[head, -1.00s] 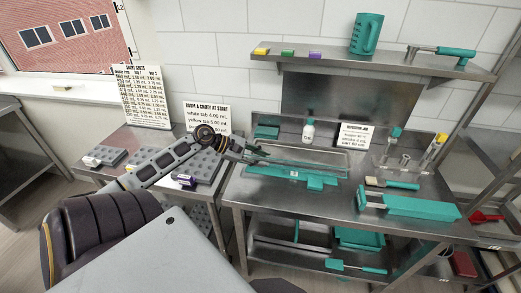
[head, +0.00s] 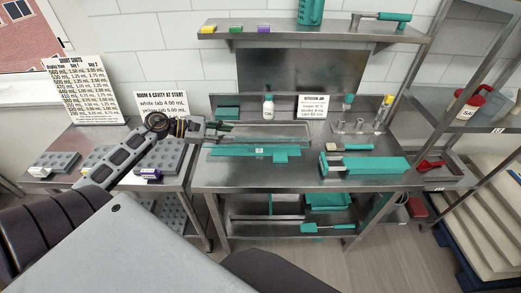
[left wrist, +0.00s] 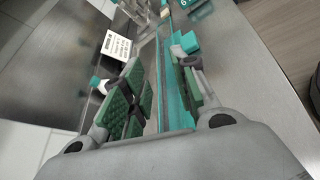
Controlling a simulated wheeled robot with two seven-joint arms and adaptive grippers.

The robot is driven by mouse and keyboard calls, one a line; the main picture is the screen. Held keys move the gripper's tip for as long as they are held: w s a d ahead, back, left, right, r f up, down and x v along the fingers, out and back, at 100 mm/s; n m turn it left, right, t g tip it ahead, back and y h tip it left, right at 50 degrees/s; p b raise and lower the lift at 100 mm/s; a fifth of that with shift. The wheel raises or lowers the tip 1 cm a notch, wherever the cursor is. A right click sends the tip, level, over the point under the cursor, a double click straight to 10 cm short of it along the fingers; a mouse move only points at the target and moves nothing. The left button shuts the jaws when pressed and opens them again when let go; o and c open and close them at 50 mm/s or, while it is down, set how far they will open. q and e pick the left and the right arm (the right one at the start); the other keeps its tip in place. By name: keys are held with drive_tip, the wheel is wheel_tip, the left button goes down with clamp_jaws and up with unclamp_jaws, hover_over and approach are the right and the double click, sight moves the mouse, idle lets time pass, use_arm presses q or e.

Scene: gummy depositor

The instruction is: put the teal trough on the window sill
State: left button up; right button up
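A long teal piece (head: 240,151) with a small square tab lies along the front of the steel table, before a clear-walled tray (head: 285,131). I take it for the teal trough, but cannot be sure. My left gripper (head: 216,129) is over the left end of this piece and tray. In the left wrist view, its green-padded fingers (left wrist: 160,92) stand apart, with the teal strip (left wrist: 174,95) running between or below them; contact cannot be told. The window sill (head: 20,88) is at the far left, partly cut off. My right gripper is not in view.
A teal box-like tool (head: 365,165) and a brush (head: 345,147) lie on the table's right. A white bottle (head: 268,107) and a sign card (head: 312,106) stand behind the tray. The left table holds grey moulds (head: 55,165) and sign boards (head: 80,92). A shelf (head: 320,35) hangs above.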

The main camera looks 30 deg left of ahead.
use_arm(q)
drive_tip(key=w+a+r+n+t+h, duration=0.1)
drive_tip(key=a+r+n+t, duration=0.1)
drive_tip(key=r+n+t, duration=0.35)
drive_tip(key=w+a+r+n+t, duration=0.1)
drive_tip(key=w+r+n+t, duration=0.15)
drive_tip(key=r, duration=0.55)
drive_tip(key=w+a+n+t+y, duration=0.25)
drive_tip(key=a+n+y, duration=1)
drive_tip(key=n, duration=0.65)
wheel_tip(320, 180, down, 10)
drive_tip(key=n+g+h, duration=0.2)
drive_tip(key=n+g, duration=0.3)
drive_tip(key=n, duration=0.3)
drive_tip(key=s+d+f+g+h, duration=0.3)
drive_tip(key=d+h, duration=0.1)
drive_tip(key=d, duration=0.2)
drive_tip(key=s+d+f+g+h, duration=0.3)
drive_tip(key=s+d+f+h, duration=0.1)
drive_tip(key=d, duration=0.3)
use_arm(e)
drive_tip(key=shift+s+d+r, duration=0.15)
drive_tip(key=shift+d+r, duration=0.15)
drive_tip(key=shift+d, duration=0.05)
